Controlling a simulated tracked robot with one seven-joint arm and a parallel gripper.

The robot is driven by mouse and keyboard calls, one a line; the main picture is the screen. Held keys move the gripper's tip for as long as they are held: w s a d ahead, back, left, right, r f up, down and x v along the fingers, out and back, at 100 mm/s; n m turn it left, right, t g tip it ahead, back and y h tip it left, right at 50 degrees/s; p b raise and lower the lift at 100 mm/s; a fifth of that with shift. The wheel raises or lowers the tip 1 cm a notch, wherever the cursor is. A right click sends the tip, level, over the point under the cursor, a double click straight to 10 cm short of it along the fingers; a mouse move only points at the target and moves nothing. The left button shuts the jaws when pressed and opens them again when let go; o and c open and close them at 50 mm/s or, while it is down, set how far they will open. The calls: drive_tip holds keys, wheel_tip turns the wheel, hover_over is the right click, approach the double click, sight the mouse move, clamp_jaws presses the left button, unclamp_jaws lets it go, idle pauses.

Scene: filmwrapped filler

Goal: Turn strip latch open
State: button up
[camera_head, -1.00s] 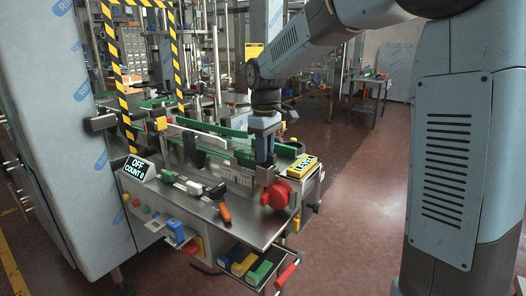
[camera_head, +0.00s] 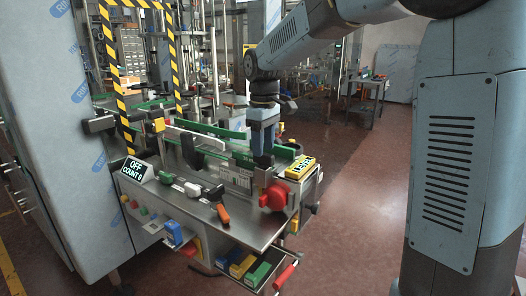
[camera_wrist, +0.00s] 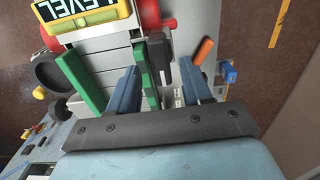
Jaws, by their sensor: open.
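My gripper (camera_head: 262,155) points down over the right end of the machine's bench, behind the red wheel (camera_head: 273,196). In the wrist view its two blue fingers (camera_wrist: 163,70) are apart. A green strip (camera_wrist: 149,76) and a black handle-like part (camera_wrist: 160,62) show in the space between them; neither looks clamped. An orange handle (camera_head: 223,212) lies on the steel bench top; it also shows in the wrist view (camera_wrist: 204,50). I cannot tell for sure which part is the strip latch.
A yellow-framed level box (camera_head: 300,167) sits right of the gripper. A display (camera_head: 136,170) reads OFF, COUNT 0. Green guide rails (camera_head: 205,129) run behind. A striped frame (camera_head: 113,75) stands left. Open floor lies right.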

wheel_tip(320, 180, up, 11)
idle(0.4)
drive_tip(key=shift+r, duration=0.1)
